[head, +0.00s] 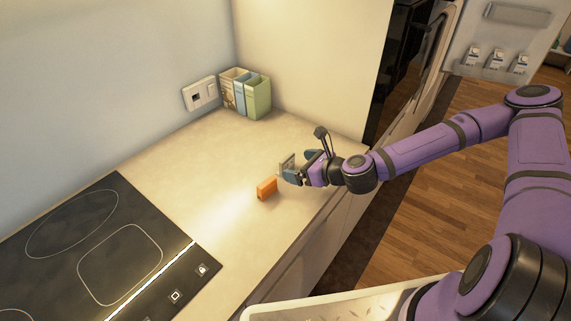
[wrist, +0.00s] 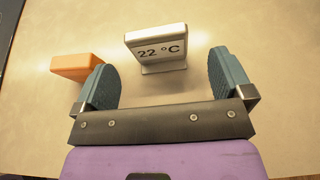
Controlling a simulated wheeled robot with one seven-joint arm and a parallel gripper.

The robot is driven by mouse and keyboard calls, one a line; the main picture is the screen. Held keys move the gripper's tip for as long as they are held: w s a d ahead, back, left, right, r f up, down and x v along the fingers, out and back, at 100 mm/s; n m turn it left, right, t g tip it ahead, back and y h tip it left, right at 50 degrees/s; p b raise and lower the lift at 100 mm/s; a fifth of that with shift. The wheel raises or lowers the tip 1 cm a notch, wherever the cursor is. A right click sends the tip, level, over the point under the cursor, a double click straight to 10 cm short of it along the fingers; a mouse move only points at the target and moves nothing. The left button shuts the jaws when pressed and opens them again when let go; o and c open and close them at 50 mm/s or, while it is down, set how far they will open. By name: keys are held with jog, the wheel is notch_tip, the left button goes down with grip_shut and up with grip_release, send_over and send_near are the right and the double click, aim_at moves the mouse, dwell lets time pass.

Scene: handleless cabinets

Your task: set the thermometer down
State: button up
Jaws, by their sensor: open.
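The thermometer (wrist: 156,46) is a small white-framed display reading "22 °C". It stands upright on the countertop in the wrist view, beyond and between my open fingers. In the head view the thermometer (head: 287,164) shows just ahead of my gripper. My gripper (head: 293,167) is open, low over the counter; in the wrist view my gripper (wrist: 162,80) shows both teal fingers apart, with a gap to the thermometer on each side. Nothing is held between them.
An orange block (head: 267,187) lies on the countertop (head: 205,165) close to the left finger. A black cooktop (head: 105,250) is at the left.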

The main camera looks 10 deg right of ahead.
aim_at(290, 162)
jog(key=shift+x, duration=3.4)
jog(key=shift+r, duration=0.15)
jog(key=shift+a, duration=0.1)
jog(key=c, duration=1.1)
jog(key=shift+r, duration=0.15)
